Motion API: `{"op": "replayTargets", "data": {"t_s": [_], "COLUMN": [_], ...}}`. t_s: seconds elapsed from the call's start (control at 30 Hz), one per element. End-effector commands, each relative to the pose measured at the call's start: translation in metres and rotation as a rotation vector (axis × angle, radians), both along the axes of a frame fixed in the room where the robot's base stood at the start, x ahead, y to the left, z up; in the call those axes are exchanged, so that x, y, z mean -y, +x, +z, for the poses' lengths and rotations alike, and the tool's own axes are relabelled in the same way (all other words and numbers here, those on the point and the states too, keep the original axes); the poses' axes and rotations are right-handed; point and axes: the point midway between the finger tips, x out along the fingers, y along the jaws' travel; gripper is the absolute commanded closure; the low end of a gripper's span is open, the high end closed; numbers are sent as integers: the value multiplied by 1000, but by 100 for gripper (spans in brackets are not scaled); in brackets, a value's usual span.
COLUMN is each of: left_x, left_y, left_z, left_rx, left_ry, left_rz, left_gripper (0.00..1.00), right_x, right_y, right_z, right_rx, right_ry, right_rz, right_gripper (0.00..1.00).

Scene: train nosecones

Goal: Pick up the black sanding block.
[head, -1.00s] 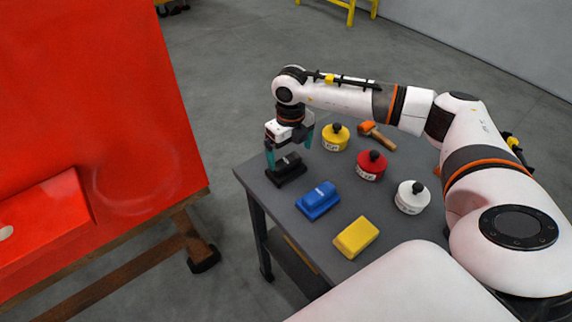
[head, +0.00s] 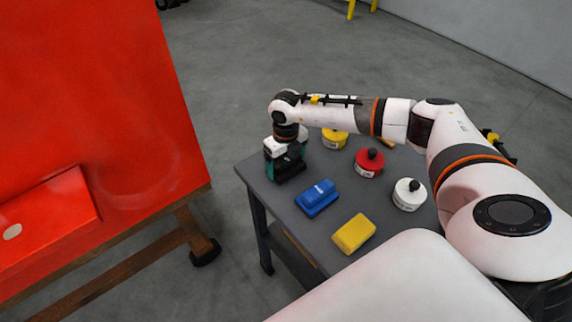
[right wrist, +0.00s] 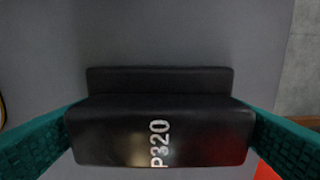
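The black sanding block (right wrist: 112,128) lies flat on the grey table. It fills the middle of the right wrist view, with "P320" in white on its top. My right gripper (right wrist: 160,106) is low over it, one teal finger against each end. No gap shows between the fingers and the block, and the fingertips are partly hidden by it. In the head view my right gripper (head: 286,166) is at the table's far left corner and hides most of the block. My left gripper is in neither view.
On the grey table (head: 306,240) stand a blue block (head: 317,199), a yellow block (head: 354,234), and white (head: 409,195), red (head: 369,163) and yellow (head: 335,139) containers. A red panel (head: 90,110) on a wooden stand is left of the table.

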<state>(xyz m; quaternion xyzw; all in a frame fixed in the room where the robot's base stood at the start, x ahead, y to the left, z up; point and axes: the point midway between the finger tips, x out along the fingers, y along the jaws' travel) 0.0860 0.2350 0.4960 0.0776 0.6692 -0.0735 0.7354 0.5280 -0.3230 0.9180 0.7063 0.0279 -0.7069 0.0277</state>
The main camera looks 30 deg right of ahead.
Motion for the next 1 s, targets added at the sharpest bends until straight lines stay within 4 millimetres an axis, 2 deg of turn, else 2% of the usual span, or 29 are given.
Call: {"op": "replayTargets", "data": {"t_s": [0.27,0.37,0.8,1.0], "left_x": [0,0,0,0], "left_y": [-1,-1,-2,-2], "left_z": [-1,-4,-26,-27], "left_rx": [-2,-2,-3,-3], "left_ry": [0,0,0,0], "left_rz": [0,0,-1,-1], "left_gripper": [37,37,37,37], "right_x": [0,1,0,0], "right_y": [1,2,1,0], "right_z": [2,10,88,101], "right_rx": [2,5,5,1], "right_ry": [0,0,0,-1], "right_rz": [-1,-1,0,0], "right_gripper": [35,35,35,35]}}
